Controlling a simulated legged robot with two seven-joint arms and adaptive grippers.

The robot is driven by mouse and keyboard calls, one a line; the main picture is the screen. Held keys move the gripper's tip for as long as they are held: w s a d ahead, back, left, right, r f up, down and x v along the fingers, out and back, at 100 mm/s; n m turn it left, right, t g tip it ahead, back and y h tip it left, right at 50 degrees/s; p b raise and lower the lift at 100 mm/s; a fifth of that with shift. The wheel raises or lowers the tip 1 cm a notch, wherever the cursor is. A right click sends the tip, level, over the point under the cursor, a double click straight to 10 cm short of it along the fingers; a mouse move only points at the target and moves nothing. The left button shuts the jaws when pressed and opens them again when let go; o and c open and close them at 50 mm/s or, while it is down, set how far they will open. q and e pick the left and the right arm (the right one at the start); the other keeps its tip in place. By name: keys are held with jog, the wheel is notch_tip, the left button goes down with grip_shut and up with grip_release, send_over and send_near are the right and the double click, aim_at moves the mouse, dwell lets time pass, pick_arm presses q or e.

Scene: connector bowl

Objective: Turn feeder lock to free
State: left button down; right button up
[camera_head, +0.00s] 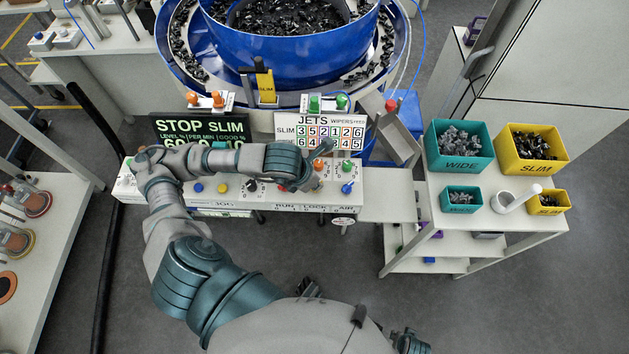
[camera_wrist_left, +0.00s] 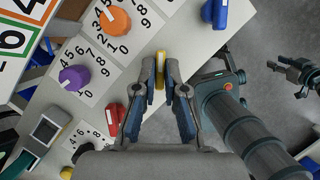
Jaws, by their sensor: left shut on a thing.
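My left gripper (camera_head: 308,182) is over the right part of the feeder's control panel (camera_head: 235,197), above the LOCK label (camera_head: 314,209). In the left wrist view my left gripper (camera_wrist_left: 163,85) is shut on a narrow yellow lock handle (camera_wrist_left: 160,62), with a fingertip on each side of it. The handle's setting marks are hidden by the gripper. In the head view the handle is hidden behind the hand. My right gripper (camera_head: 411,343) is low at the bottom edge, away from the panel; its finger opening is unclear.
Near the held handle are an orange dial (camera_wrist_left: 117,18), a purple dial (camera_wrist_left: 74,77), a red knob (camera_wrist_left: 112,117) and a blue knob (camera_wrist_left: 215,12). The display (camera_head: 200,130) reads STOP SLIM. The blue bowl (camera_head: 290,38) stands behind. A cart (camera_head: 480,222) with bins is right.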

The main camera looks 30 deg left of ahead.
pick_arm(q)
jog(key=shift+n, duration=0.5)
jog(key=c, duration=1.2)
grip_release()
jog(key=shift+c, duration=0.2)
jog(key=shift+m, duration=0.3)
